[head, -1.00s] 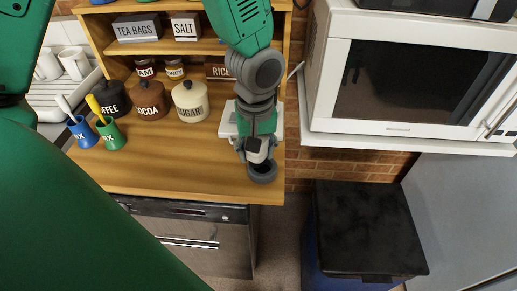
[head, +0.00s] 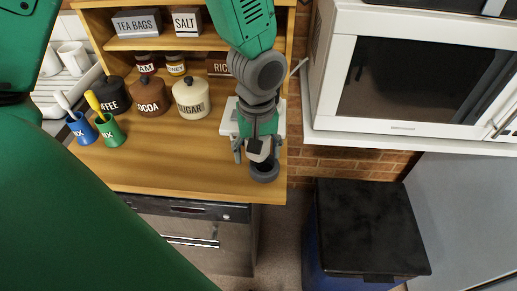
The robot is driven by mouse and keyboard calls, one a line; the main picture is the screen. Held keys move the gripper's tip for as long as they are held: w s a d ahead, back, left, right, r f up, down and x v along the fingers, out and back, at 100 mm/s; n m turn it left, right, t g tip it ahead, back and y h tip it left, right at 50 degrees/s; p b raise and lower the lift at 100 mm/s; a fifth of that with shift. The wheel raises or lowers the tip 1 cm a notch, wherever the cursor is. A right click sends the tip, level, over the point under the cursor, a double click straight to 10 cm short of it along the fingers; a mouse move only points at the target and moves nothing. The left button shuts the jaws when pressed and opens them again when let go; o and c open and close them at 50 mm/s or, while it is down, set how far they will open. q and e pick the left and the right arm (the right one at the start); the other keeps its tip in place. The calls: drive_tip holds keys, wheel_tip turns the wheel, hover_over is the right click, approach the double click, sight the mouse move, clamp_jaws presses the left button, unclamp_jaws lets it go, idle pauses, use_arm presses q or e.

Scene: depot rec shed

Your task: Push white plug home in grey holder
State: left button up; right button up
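My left gripper (head: 254,153) points down over the right front part of the wooden counter. Its grey fingers stand apart, one on each side of a white plug. The white plug (head: 258,157) shows only in part below the dark block on the gripper. The grey holder (head: 264,173) is a dark round cup at the counter's right front edge, just below the plug in the picture. The plug's lower end meets the holder's mouth, but I cannot tell how deep it sits. My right gripper is not in view.
A white flat item (head: 229,120) lies behind the gripper. The sugar jar (head: 191,101), cocoa jar (head: 149,99) and a green cup (head: 110,134) stand to the left. A white microwave (head: 400,75) is at the right, above a black-lidded bin (head: 367,225). The front middle counter is clear.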

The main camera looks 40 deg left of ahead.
use_arm(q)
drive_tip(key=shift+s+r, duration=0.1)
drive_tip(key=shift+r, duration=0.2)
wheel_tip(320, 180, up, 10)
drive_tip(key=shift+r, duration=0.65)
